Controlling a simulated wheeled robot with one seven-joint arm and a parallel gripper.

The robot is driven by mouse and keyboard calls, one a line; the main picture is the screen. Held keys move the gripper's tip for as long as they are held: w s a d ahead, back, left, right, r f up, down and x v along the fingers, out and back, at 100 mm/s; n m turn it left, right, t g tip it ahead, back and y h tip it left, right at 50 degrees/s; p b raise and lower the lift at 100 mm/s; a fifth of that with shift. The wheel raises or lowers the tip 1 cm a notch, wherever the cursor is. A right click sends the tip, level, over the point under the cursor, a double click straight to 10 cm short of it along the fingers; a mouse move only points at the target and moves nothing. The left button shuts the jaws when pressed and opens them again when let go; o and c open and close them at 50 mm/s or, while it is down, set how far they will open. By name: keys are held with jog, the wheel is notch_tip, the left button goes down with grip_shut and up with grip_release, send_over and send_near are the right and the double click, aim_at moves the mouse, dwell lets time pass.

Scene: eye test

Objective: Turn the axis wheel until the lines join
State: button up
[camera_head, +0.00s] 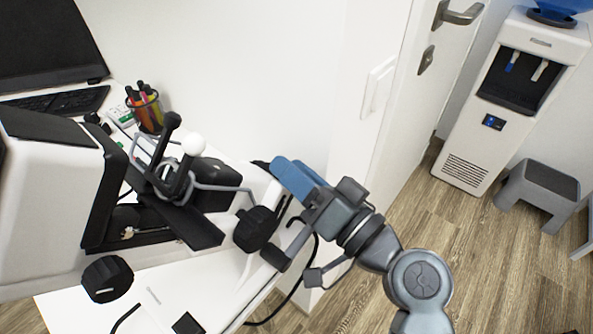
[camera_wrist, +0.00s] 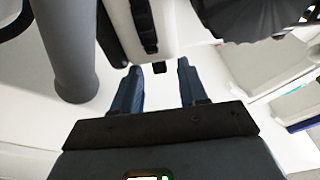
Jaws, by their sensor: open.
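The eye test device (camera_head: 50,215) is a white and black machine on a white table. A ribbed black knob (camera_head: 255,228) sits on its right side, and a second black knob (camera_head: 107,278) sits at its front. I cannot tell for sure which one is the axis wheel. My gripper (camera_head: 285,168) is to the upper right of the right-hand knob, apart from it. In the wrist view, my gripper (camera_wrist: 159,68) is open with nothing between the fingers. Part of the white device shows beyond the fingertips. A dark ribbed round part (camera_wrist: 250,18) shows at the top right, outside the fingers.
A black cable (camera_head: 313,260) hangs by the table edge. A water dispenser (camera_head: 530,95) and grey stool (camera_head: 540,190) stand right.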

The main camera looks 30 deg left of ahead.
jog(key=b+v, duration=0.1)
jog(key=v, duration=0.6)
jog(key=shift+d, duration=0.4)
jog(key=shift+s, duration=0.1)
jog(key=s+d+f+m+t+h+p, duration=0.1)
jog(key=s+d+f+m+t+h, duration=0.25)
jog(key=d, duration=0.35)
jog(key=s+d+f+m+t+h+p, duration=0.1)
jog(key=s+d+f+m+t+h, duration=0.15)
jog(key=d+f+h, duration=0.35)
jog(key=s+d+f+m+t+h+p, duration=0.1)
jog(key=s+d+f+m+t+h, duration=0.15)
jog(key=d, duration=0.45)
jog(key=s+d+r+n+t+h+p, duration=0.1)
jog(key=s+d+r+h, duration=0.2)
jog(key=s+d+r, duration=0.3)
jog(key=s+d+r+n+t+h+p, duration=0.1)
jog(key=s+d+r+h, duration=0.3)
jog(key=s, duration=0.8)
jog(key=d+r, duration=0.2)
jog(key=d, duration=0.1)
